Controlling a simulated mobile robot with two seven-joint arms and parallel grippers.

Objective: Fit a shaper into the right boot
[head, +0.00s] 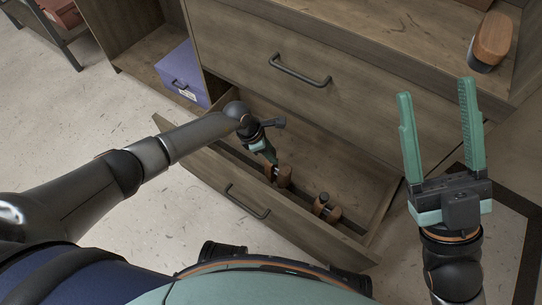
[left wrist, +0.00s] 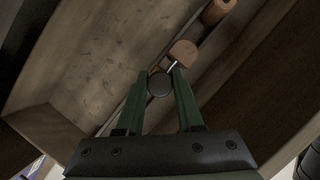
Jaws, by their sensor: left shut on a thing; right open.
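A wooden boot shaper with a dark knob (head: 283,178) lies in the open lower drawer. My left gripper (head: 273,163) reaches down into the drawer and is shut on this shaper. In the left wrist view the shaper's dark round knob (left wrist: 159,86) sits between the fingertips of my left gripper (left wrist: 160,80), with its wooden part (left wrist: 184,51) just beyond. A second shaper (head: 326,208) lies to the right in the same drawer, and part of it shows in the left wrist view (left wrist: 217,11). My right gripper (head: 440,130) is open and empty, raised at the right. I cannot make out the right boot.
The open drawer (head: 218,182) juts out from the wooden cabinet, its walls close around my left gripper. A shut drawer with a dark handle (head: 300,72) is above. A purple box (head: 182,75) stands in the left compartment. A wooden-backed brush (head: 491,40) lies on top.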

